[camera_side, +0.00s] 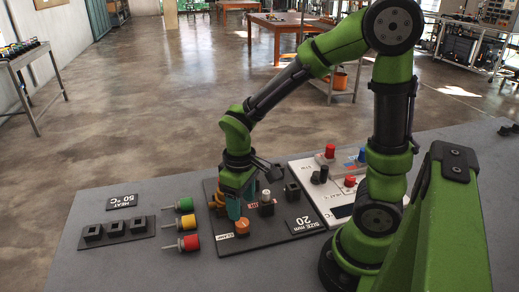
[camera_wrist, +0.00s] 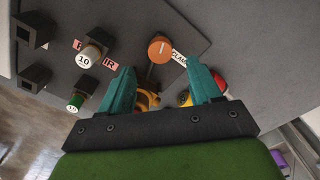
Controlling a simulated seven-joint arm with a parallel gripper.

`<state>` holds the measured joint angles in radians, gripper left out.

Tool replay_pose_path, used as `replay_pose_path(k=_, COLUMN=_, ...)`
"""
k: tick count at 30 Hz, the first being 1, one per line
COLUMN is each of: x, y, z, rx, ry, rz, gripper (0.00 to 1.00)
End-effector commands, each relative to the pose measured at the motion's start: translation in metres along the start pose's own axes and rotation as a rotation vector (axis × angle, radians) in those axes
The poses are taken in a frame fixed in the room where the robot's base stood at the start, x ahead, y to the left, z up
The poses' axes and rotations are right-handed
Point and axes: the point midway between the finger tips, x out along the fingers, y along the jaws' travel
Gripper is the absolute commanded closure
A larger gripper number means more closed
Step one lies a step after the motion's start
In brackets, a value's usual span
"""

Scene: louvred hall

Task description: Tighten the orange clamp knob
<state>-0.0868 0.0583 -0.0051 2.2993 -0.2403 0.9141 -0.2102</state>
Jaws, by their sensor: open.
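The orange clamp knob (camera_side: 242,227) stands near the front of a dark board (camera_side: 285,232). In the wrist view the knob (camera_wrist: 160,47) is a round orange cap with a thin bar running down from it, next to a CLAMP label (camera_wrist: 180,59). My gripper (camera_side: 235,214) points down over the board, its teal fingers close to the knob. In the wrist view my gripper (camera_wrist: 160,68) has its fingers apart, and the knob shows in line with the gap, just beyond the tips. Nothing is held. I cannot tell the exact height of the tips above the knob.
A white-topped peg marked 10 (camera_wrist: 90,54) and black blocks (camera_side: 292,191) stand on the board. Green (camera_side: 184,204), yellow (camera_side: 186,221) and red (camera_side: 190,242) capped pieces lie to the left, beside a black socket strip (camera_side: 116,240). A white panel (camera_side: 310,184) with knobs stands right.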

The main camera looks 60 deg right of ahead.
Motion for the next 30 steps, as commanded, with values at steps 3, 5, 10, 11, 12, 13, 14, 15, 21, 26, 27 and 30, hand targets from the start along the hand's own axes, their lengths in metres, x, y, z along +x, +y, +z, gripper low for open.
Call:
replay_pose_path(k=3, x=0.025, y=0.0, z=0.001, rx=0.0, ry=-0.007, rz=0.0, gripper=0.37)
replay_pose_path(k=5, x=0.035, y=0.0, z=0.001, rx=0.0, ry=-0.005, rz=-0.001, gripper=0.37)
replay_pose_path(k=10, x=0.054, y=0.0, z=0.0, rx=0.001, ry=-0.002, rz=-0.001, gripper=0.37)
replay_pose_path(k=11, x=0.056, y=0.0, z=0.0, rx=0.001, ry=-0.002, rz=-0.001, gripper=0.37)
replay_pose_path(k=12, x=0.058, y=0.0, z=0.0, rx=0.0, ry=-0.001, rz=-0.001, gripper=0.37)
replay_pose_path(k=13, x=0.059, y=0.0, z=0.0, rx=0.0, ry=0.0, rz=-0.001, gripper=0.37)
replay_pose_path(k=14, x=0.06, y=0.0, z=0.0, rx=0.0, ry=0.0, rz=-0.001, gripper=0.37)
replay_pose_path(k=15, x=0.061, y=0.0, z=0.0, rx=0.0, ry=0.001, rz=-0.001, gripper=0.37)
replay_pose_path(k=21, x=0.061, y=0.0, z=0.0, rx=0.0, ry=0.001, rz=-0.001, gripper=0.37)
replay_pose_path(k=26, x=0.061, y=0.0, z=0.0, rx=0.0, ry=0.001, rz=-0.001, gripper=0.56)
replay_pose_path(k=27, x=0.061, y=0.0, z=0.0, rx=0.0, ry=0.001, rz=-0.001, gripper=0.63)
replay_pose_path(k=30, x=0.061, y=0.0, z=0.0, rx=0.0, ry=0.001, rz=-0.001, gripper=0.78)
